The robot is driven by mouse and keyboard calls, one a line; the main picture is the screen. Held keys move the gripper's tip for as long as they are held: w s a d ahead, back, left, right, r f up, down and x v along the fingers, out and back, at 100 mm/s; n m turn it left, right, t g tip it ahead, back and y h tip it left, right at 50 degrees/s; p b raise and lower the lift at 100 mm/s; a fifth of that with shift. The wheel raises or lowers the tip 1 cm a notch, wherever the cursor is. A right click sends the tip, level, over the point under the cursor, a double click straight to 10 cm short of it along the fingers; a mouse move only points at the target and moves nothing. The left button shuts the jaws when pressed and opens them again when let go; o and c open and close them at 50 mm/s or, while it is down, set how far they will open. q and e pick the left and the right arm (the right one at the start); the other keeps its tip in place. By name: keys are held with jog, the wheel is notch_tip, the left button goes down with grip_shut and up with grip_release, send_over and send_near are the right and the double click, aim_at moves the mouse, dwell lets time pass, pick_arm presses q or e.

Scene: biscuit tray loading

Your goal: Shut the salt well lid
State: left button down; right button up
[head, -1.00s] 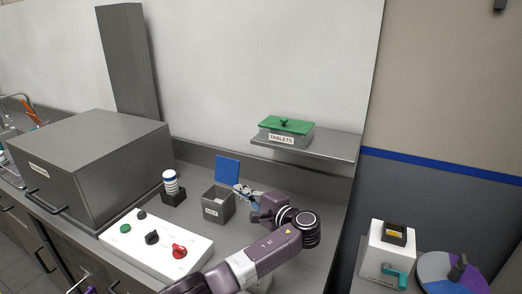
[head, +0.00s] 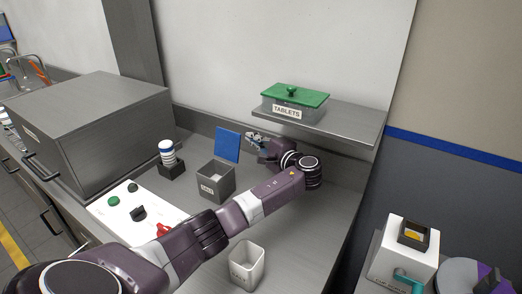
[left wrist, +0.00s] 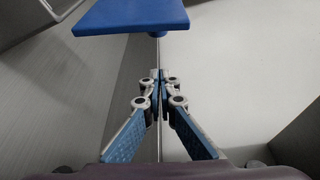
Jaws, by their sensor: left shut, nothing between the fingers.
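The salt well (head: 215,182) is a grey open box with a label, standing on the counter near the middle of the head view. Its blue lid (head: 228,144) stands up, raised and tilted back at the rear edge. My left gripper (head: 254,138) is shut and empty, just right of the lid and above the counter. In the left wrist view the shut fingers (left wrist: 160,80) point toward the blue lid (left wrist: 130,15), which lies ahead at the top. Whether they touch it I cannot tell. My right gripper is not in view.
A shelf (head: 340,127) with a green-lidded tablets box (head: 293,101) is above and right of my gripper. A pale open cup (head: 247,266) stands in front.

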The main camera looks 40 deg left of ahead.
aim_at(229, 144)
pick_arm(q)
jog(key=s+p, duration=0.1)
jog(key=s+a+p, duration=0.1)
jog(key=s+r+p, duration=0.1)
jog(key=p, duration=0.1)
jog(key=shift+s+a, duration=0.15)
jog(key=shift+a, duration=0.15)
dwell(0.4)
